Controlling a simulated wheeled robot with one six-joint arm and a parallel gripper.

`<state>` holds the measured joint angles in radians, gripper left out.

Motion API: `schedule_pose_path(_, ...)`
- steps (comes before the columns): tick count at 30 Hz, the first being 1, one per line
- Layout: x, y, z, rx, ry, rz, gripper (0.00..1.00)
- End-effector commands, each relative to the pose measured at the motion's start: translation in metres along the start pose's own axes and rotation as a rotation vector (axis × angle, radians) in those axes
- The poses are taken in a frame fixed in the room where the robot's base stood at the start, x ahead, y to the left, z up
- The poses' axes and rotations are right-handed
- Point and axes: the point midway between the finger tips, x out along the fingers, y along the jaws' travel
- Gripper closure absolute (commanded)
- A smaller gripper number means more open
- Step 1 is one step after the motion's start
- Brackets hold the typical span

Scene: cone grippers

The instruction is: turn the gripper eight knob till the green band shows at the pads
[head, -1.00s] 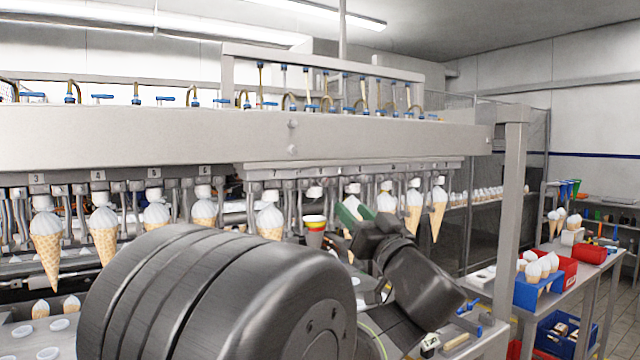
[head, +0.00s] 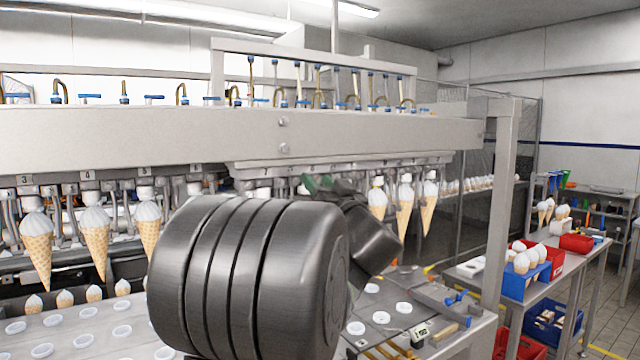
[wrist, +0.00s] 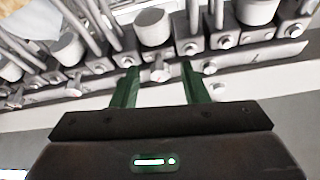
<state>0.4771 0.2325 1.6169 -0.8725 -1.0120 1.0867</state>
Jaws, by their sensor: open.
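My gripper (head: 318,183) is up under the machine's rail, mostly hidden by my own dark arm links. In the wrist view its two green fingers (wrist: 161,88) stand apart with nothing held. A small silver knob (wrist: 160,73) on the machine's metal strip shows just beyond and between the fingertips. White round caps (wrist: 153,27) hang above it. I cannot read a number there, so I cannot tell whether this knob is gripper eight's. No green band or pads show clearly. In the head view the label 7 (head: 265,172) shows left of my gripper; the station beside it is covered.
Filled cones (head: 95,243) hang at the left, and others (head: 404,210) hang right of my arm. More knobs (wrist: 191,47) sit close on both sides. A tray of white cups (head: 60,338) lies below. A side table (head: 530,296) holds blue and red bins.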

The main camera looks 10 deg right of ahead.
Motion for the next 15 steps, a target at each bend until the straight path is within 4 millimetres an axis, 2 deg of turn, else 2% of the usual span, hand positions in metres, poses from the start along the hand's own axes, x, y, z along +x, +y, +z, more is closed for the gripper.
schedule_pose_path(1,-0.0001,0.0000,0.0001,0.000,0.000,0.000,0.65)
schedule_pose_path(6,-0.0002,0.0000,0.0001,0.000,0.000,0.000,0.99)
schedule_pose_path(11,-0.0008,0.0009,0.0013,-0.020,-0.001,-0.008,1.00)
schedule_pose_path(15,-0.0018,0.0035,0.0032,-0.153,-0.002,-0.061,1.00)
